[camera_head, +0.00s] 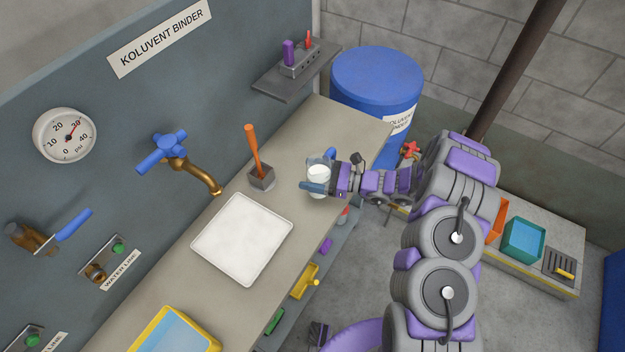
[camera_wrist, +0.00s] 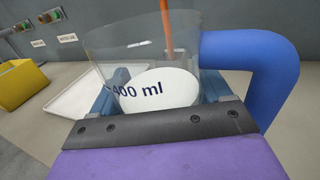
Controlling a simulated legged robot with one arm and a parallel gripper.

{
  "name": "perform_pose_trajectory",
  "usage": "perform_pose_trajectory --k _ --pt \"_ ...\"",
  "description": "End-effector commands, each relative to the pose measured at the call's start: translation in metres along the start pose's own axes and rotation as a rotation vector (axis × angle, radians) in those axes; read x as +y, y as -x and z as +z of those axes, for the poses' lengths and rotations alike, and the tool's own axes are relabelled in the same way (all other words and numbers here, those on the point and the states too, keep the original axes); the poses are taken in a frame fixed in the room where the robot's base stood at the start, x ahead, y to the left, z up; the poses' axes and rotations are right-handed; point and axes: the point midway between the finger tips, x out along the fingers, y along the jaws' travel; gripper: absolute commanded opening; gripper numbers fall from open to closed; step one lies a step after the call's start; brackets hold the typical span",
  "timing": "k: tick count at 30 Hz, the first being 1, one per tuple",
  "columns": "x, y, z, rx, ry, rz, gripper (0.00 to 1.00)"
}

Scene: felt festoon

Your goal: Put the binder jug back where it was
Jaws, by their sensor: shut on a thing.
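The binder jug (camera_head: 318,171) is clear, holds something white, and has a blue handle. It is upright at the right part of the counter (camera_head: 345,125). My gripper (camera_head: 322,186) reaches in from the right and is shut on the jug. In the wrist view the jug (camera_wrist: 186,48) fills the middle, with a "400 ml" mark and its blue handle (camera_wrist: 262,58) on the right. The gripper's blue fingers (camera_wrist: 103,100) show on both sides of it. I cannot tell whether its base touches the counter.
A white tray (camera_head: 242,240) and a holder with an orange-handled tool (camera_head: 262,178) are left of the jug. A brass tap (camera_head: 205,180) is on the wall. A yellow tray (camera_head: 165,330) is nearer. A blue Koluvent Binder drum (camera_head: 375,85) stands beyond the counter's end.

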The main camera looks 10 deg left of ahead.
Motion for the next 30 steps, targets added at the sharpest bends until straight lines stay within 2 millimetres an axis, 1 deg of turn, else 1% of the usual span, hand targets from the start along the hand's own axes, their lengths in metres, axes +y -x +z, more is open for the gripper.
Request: perform_pose_trajectory --k 3,6,12,13,19,20,27,30 --pt "0.002 -0.006 -0.020 0.005 -0.004 0.003 0.22" --pt "0.002 -0.007 -0.030 0.005 -0.004 0.004 0.22" --pt "0.002 0.000 -0.029 -0.001 -0.004 0.003 0.22" --pt "0.002 0.001 -0.029 -0.002 -0.004 0.003 0.80" --pt "0.002 0.003 -0.028 -0.004 -0.003 0.003 0.99" --pt "0.002 0.002 -0.028 -0.003 -0.003 0.003 1.00" --pt "0.001 -0.003 -0.030 0.003 -0.002 0.002 1.00" --pt "0.001 0.000 -0.029 0.003 -0.002 0.001 1.00"
